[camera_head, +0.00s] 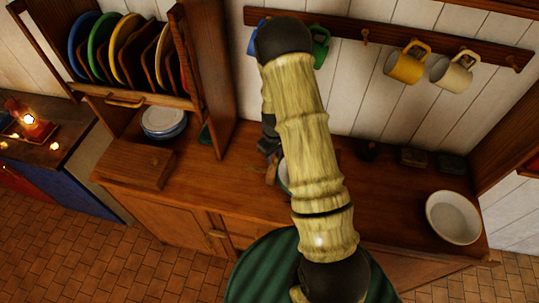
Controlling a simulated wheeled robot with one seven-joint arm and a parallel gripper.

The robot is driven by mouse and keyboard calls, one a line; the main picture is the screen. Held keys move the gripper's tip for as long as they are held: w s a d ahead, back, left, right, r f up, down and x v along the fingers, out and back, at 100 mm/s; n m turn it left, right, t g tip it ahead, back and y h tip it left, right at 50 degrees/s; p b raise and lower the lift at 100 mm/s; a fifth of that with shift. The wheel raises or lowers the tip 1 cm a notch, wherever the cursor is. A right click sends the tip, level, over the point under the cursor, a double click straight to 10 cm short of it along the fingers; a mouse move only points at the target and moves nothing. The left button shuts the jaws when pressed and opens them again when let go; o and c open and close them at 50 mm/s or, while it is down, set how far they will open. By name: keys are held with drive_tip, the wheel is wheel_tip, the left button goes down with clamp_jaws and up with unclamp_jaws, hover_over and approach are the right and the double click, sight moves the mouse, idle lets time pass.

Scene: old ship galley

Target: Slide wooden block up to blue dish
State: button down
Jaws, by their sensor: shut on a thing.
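My gripper (269,150) is dark and small in the head view, just left of my pale arm, low over the wooden counter. It is shut on a small brown wooden piece (271,172), which looks like the wooden block; my arm and gripper partly cover it. Right beside it, a pale dish with a greenish-blue rim (283,176) shows as a sliver, mostly hidden behind my arm. I cannot tell whether the piece and this dish touch. A stack of white dishes with blue rims (163,122) stands in the lower shelf at the left.
The wooden counter (390,205) is bare between my arm and a white bowl (453,218) at the right. Small dark boxes (413,157) stand along the wall. A plate rack (140,102) and a wooden box (135,167) are at the left. Mugs (404,66) hang above.

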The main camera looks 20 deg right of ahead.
drive_tip(key=shift+w+d+r, duration=0.1)
drive_tip(key=shift+w, duration=0.05)
drive_tip(key=c, duration=1.1)
unclamp_jaws()
wheel_tip(320, 180, up, 17)
drive_tip(key=b, duration=0.4)
drive_tip(key=shift+r+b, duration=0.15)
drive_tip(key=shift+b, duration=0.15)
